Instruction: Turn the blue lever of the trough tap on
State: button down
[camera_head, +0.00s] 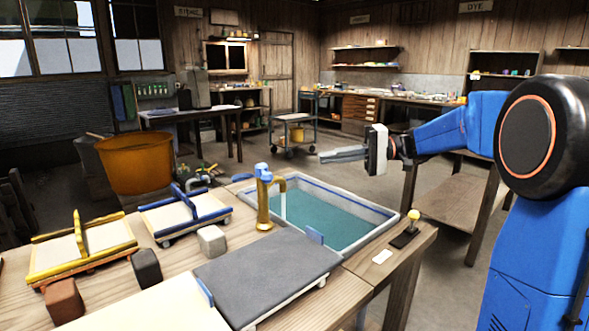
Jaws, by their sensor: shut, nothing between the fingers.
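The trough tap (264,208) is a brass-coloured column standing at the near left edge of the trough. Its blue lever (262,170) sits on top, and its spout points right over the basin. A pale vertical streak shows below the spout; it looks like running water, but I cannot be sure. The trough (375,222) is a pale basin with a blue inner edge and teal water inside. My gripper (322,157) is shut and empty. It is in the air to the right of the lever, with its fingers pointing left, apart from the tap.
A grey board (268,270) lies in front of the trough. Blue (183,215) and yellow (82,245) frames lie on the bench at left, near small blocks. An orange tub (135,165) stands behind. Air between gripper and tap looks clear.

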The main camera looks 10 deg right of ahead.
send_near(264, 173)
jog(key=w+a+f, duration=0.1)
jog(key=w+a, duration=0.2)
jog(key=a, duration=0.1)
jog(key=shift+s+a+f, duration=0.2)
jog(key=shift+s+f, duration=0.1)
jog(key=shift+f, duration=0.05)
dwell(0.4)
jog(key=shift+s+a+m+t, duration=0.6)
jog(key=shift+s+a+t, duration=0.4)
jog(key=shift+a, duration=0.25)
jog(key=shift+w+d, duration=0.1)
